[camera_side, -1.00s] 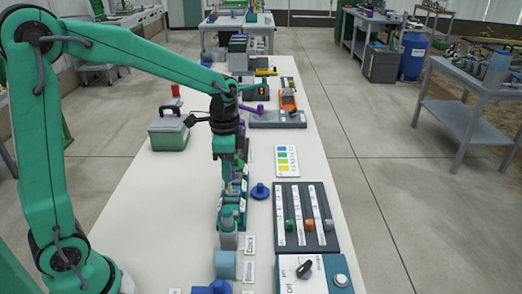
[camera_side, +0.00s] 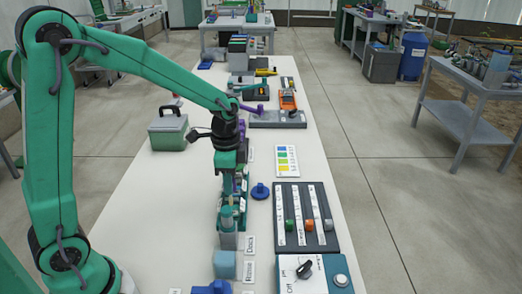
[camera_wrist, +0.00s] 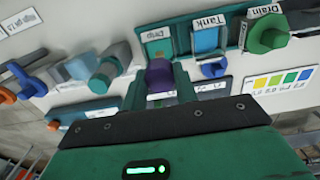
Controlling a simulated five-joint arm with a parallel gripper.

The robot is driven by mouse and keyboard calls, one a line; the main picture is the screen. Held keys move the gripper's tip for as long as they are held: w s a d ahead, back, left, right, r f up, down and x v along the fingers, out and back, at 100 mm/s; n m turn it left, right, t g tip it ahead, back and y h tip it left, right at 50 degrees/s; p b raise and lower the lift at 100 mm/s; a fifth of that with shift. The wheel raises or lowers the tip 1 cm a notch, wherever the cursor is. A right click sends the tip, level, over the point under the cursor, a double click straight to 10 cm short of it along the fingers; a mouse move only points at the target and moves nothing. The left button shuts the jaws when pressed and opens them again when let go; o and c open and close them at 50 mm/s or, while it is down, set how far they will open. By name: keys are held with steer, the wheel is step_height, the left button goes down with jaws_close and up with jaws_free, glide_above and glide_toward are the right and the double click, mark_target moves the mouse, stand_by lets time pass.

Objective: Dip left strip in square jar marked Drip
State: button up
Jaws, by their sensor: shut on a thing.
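My gripper (camera_wrist: 160,88) is shut on a purple piece (camera_wrist: 160,74), which shows between the fingers in the wrist view. I take it as the strip's holder; the strip's lower part is hidden. The jar marked Drip (camera_wrist: 158,48) is right beyond the purple piece, in a teal rack with its label facing up. Whether the strip is inside the jar or just above it, I cannot tell. In the side view my gripper (camera_side: 230,178) points down over the teal rack (camera_side: 232,218), and the jaws hide much of it.
A blue knob (camera_side: 260,191), a colour chart (camera_side: 287,159) and a slider panel (camera_side: 305,218) lie to the right. A green case (camera_side: 168,130) stands left; bench around it is clear.

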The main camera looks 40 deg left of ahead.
steer(key=shift+f, duration=2.1)
steer(key=shift+r, duration=0.1)
steer(key=shift+r, duration=4.15)
